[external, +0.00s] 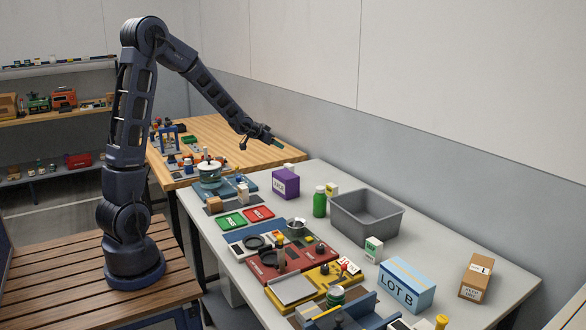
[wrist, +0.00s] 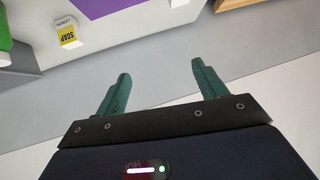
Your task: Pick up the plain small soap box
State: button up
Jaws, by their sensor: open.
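A small white box with a yellow SOAP label (wrist: 66,32) stands at the upper left of the wrist view; smaller lettering on its top seems to read LEMON. In the external view a small box with yellow on it (external: 332,189) stands beside the green bottle, and a white and green small box (external: 373,248) stands in front of the grey bin. I cannot read either there, nor tell which is the plain soap box. My gripper (external: 262,138) is open and empty, above the far end of the tables; its teal fingers show in the wrist view (wrist: 160,78), apart from any box.
The grey bin (external: 346,222), green bottle (external: 319,203) and purple box (external: 284,186) stand on the pale table. A blue LOT B box (external: 406,287) and a brown carton (external: 475,279) are near its right end. Colored trays crowd the front edge. A wall rises behind.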

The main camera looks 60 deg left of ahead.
aim_at(288, 165)
jog(key=w+a+f+t, duration=0.1)
jog(key=w+a+f, duration=0.1)
jog(key=f, duration=0.3)
jog(key=w+a+f+t, duration=0.1)
jog(key=w+a+f, duration=0.1)
jog(key=a+f, duration=0.3)
jog(key=w+a+f+h, duration=0.1)
jog(key=w+a+f, duration=0.1)
jog(key=a+f, duration=0.2)
jog(key=shift+w+f+t, duration=0.25)
jog(key=shift+f+t, duration=0.15)
jog(key=shift+f, duration=0.25)
jog(key=x, duration=0.5)
jog(key=shift+w, duration=0.2)
jog(key=shift+d+x, duration=0.15)
jog(key=shift+x, duration=1.2)
jog(key=shift+d+x, duration=0.2)
jog(key=shift+x, duration=1.15)
jog(key=shift+w+r, duration=0.1)
jog(key=shift+r, duration=0.1)
jog(key=c, duration=1.1)
